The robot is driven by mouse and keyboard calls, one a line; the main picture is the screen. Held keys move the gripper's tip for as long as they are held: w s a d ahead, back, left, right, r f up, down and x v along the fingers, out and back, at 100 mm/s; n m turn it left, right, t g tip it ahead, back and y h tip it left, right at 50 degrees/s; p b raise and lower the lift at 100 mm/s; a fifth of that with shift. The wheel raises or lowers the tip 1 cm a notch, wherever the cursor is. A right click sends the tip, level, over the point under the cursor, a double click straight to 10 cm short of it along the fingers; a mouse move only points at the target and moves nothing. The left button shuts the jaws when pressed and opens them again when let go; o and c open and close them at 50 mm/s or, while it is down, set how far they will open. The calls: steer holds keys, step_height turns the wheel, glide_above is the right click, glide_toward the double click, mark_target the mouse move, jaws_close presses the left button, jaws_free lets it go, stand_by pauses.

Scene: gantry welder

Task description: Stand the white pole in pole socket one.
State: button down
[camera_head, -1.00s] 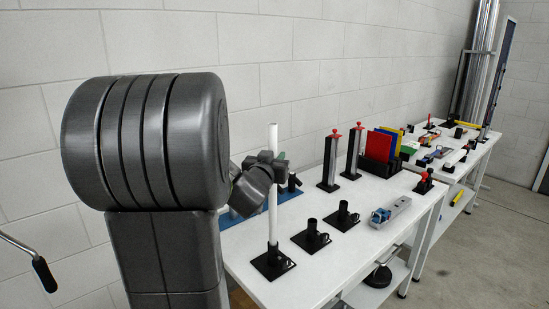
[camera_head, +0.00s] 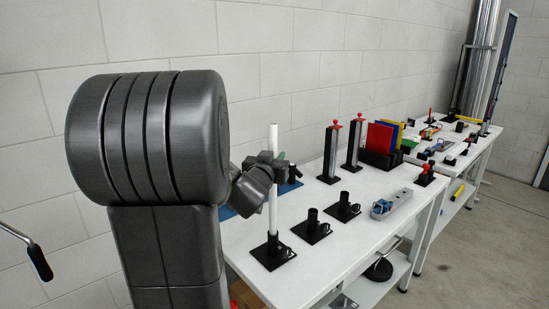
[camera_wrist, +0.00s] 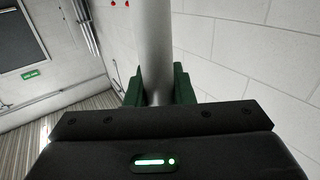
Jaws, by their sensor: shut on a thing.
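The white pole (camera_head: 273,140) stands upright in the head view. My gripper (camera_head: 264,168) is shut on it around its upper-middle part. In the wrist view the pole (camera_wrist: 156,40) runs between the green jaw pads (camera_wrist: 158,90). The pole's lower end meets the nearest black socket (camera_head: 273,252), a square base with a short tube. How deep the pole sits there cannot be told. Two more black sockets, a middle one (camera_head: 312,228) and a far one (camera_head: 343,208), stand empty in a row behind it. No number shows on any socket.
The white table (camera_head: 330,265) also holds a blue-and-grey toy truck (camera_head: 392,204), two posts with red knobs (camera_head: 331,152) and a black rack with coloured panels (camera_head: 381,147). A second table stands beyond. A block wall runs along the left. Grey floor lies right of the tables.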

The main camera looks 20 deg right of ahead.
steer(key=shift+f+b, duration=1.15)
steer(key=shift+f, duration=0.3)
steer(key=c, duration=1.2)
jaws_free()
steer(key=shift+o, duration=0.2)
steer(key=shift+s, duration=0.1)
steer(key=v, duration=1.3)
steer(key=shift+s+a+p, duration=0.25)
steer(key=shift+p, duration=0.1)
steer(key=x, duration=1.3)
steer(key=shift+w+d+r, duration=0.25)
steer(key=shift+w+r, duration=0.05)
steer(key=shift+f, duration=0.1)
